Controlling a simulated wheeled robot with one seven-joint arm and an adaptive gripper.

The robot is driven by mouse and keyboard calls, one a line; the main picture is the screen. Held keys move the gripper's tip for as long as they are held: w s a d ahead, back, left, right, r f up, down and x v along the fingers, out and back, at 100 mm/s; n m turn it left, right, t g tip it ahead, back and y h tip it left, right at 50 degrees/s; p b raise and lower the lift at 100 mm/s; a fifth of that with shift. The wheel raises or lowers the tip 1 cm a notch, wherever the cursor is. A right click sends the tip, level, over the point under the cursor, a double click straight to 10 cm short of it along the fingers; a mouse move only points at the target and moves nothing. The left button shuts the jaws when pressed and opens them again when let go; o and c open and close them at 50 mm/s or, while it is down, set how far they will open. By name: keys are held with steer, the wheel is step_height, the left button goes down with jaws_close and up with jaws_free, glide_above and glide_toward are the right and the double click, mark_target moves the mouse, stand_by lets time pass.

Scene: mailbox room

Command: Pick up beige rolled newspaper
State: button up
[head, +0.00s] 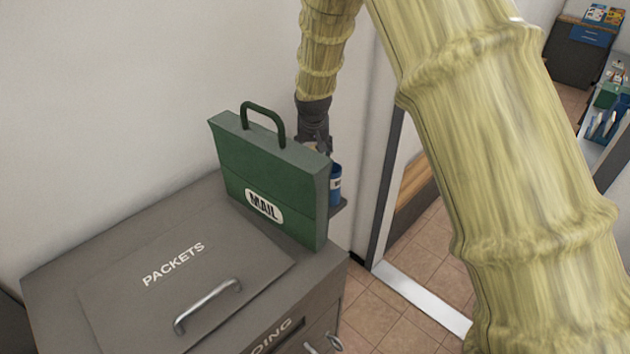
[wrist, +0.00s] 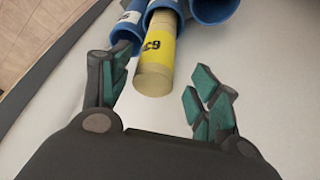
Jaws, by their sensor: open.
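The beige rolled newspaper (wrist: 153,79) shows in the wrist view, with a yellow band marked with black figures. Its near end sticks out of a blue tube (wrist: 168,5). My gripper (wrist: 160,72) is open, one finger on each side of the newspaper's protruding end. There is a gap to the right finger and a smaller one to the left; I cannot tell how far the fingers reach in depth. In the head view my gripper (head: 316,142) is partly hidden behind the green case, just above a blue tube (head: 336,186).
More blue tubes (wrist: 213,8) stand close beside the newspaper's tube. A green MAIL case (head: 268,180) stands on the grey PACKETS cabinet (head: 110,300), close to my gripper. A white wall (head: 130,80) is behind. A doorway with tiled floor (head: 420,250) lies to the right.

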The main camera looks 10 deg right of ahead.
steer(key=shift+d+p+x, duration=0.15)
steer(key=shift+p+x, duration=0.5)
steer(key=shift+x, duration=0.7)
steer(key=shift+d+p+x, duration=0.15)
steer(key=shift+p+x, duration=0.45)
steer(key=shift+x, duration=0.75)
steer(key=shift+w, duration=0.1)
jaws_close()
steer(key=shift+r, duration=0.1)
